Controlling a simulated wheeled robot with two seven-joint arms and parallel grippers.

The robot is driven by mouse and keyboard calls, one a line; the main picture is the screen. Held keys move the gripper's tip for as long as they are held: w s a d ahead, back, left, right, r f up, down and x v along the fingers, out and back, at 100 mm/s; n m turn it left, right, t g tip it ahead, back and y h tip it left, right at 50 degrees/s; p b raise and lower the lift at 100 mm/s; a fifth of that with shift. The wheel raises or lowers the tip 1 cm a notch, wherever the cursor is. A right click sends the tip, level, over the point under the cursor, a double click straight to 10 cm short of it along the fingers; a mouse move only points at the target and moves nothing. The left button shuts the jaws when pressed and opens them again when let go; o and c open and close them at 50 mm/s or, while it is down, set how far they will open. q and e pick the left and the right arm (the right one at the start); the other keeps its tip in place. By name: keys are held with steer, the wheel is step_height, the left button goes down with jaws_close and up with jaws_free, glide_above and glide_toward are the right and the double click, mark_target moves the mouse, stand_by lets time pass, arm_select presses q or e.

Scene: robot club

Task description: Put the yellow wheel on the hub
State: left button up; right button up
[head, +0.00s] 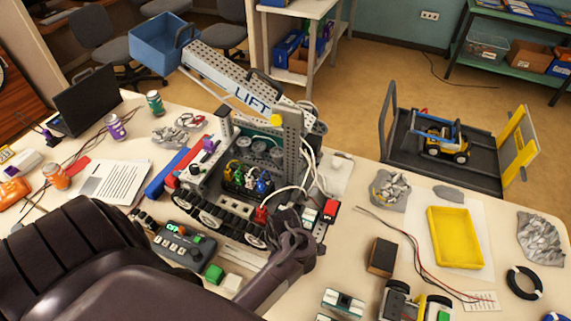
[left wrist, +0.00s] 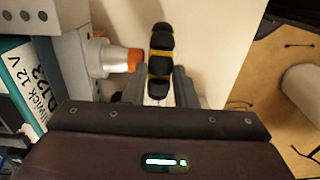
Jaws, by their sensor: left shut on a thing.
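The yellow wheel (left wrist: 161,66), with black tyre blocks around a yellow middle, is seen edge-on in the left wrist view. My left gripper (left wrist: 158,92) is shut on its near edge. The hub (left wrist: 112,60), a pale metal cylinder with an orange tip, sticks out from a grey block at left. Its tip points at the wheel's left face and is very close; I cannot tell whether they touch. In the head view my left arm reaches to the front right of the tracked LIFT robot (head: 240,185); the wheel cannot be made out there. My right gripper is not in view.
A control box (head: 185,245) with green and white blocks stands in front of the robot. To the right are a dark block (head: 382,257), a yellow tray (head: 455,238), cables and a black ring (head: 523,282).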

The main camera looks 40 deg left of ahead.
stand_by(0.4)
arm_select(q)
steer(key=shift+w+a+p, duration=0.1)
steer(key=shift+w+p, duration=0.2)
steer(key=shift+w, duration=0.1)
steer(key=shift+w+a, duration=0.1)
steer(key=shift+w, duration=0.4)
stand_by(0.5)
steer(key=shift+w+a, duration=0.15)
steer(key=shift+w, duration=0.45)
steer(key=shift+w+a, duration=0.15)
steer(key=shift+w, duration=0.45)
stand_by(0.7)
steer(key=shift+w+a+p, duration=0.15)
steer(key=shift+w+p, duration=0.4)
steer(key=shift+w, duration=0.15)
stand_by(0.7)
steer(key=o, duration=1.1)
steer(key=shift+c, duration=0.2)
